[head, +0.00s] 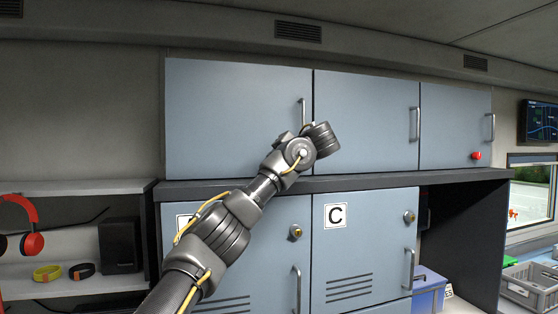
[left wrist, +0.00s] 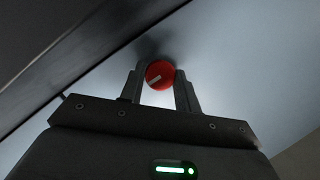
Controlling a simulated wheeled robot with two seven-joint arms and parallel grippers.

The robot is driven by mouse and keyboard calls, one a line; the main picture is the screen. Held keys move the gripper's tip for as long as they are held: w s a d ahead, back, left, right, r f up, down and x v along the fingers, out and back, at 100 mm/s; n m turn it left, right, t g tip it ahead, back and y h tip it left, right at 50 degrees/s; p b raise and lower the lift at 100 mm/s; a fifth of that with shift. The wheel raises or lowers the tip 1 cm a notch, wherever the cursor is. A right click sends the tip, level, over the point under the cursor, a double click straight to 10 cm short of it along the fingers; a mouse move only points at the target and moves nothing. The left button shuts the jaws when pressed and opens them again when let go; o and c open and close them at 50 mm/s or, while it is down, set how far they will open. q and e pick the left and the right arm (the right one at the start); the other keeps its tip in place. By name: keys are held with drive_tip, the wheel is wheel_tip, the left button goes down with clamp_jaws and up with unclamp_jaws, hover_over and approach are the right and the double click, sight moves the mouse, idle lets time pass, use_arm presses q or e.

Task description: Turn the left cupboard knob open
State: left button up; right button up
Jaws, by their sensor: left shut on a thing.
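In the left wrist view a round red knob (left wrist: 160,74) with a white line sits between the two fingers of my left gripper (left wrist: 160,84), which is shut on it. The white line is tilted, running from lower left to upper right. In the head view my left arm reaches up to the lower right part of the left upper cupboard (head: 235,115). The wrist hides the gripper's fingers and the knob there. The left cupboard's door looks closed, with a vertical handle (head: 302,112) near its right edge. My right gripper is not in view.
Two more upper cupboards, the middle one (head: 365,105) and the right one (head: 455,125), look closed. The right one has a red knob (head: 476,155). A dark ledge (head: 440,178) runs below them. Lower lockers, one marked C (head: 335,215), stand beneath.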

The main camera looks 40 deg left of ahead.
use_arm(q)
drive_tip(key=o, duration=1)
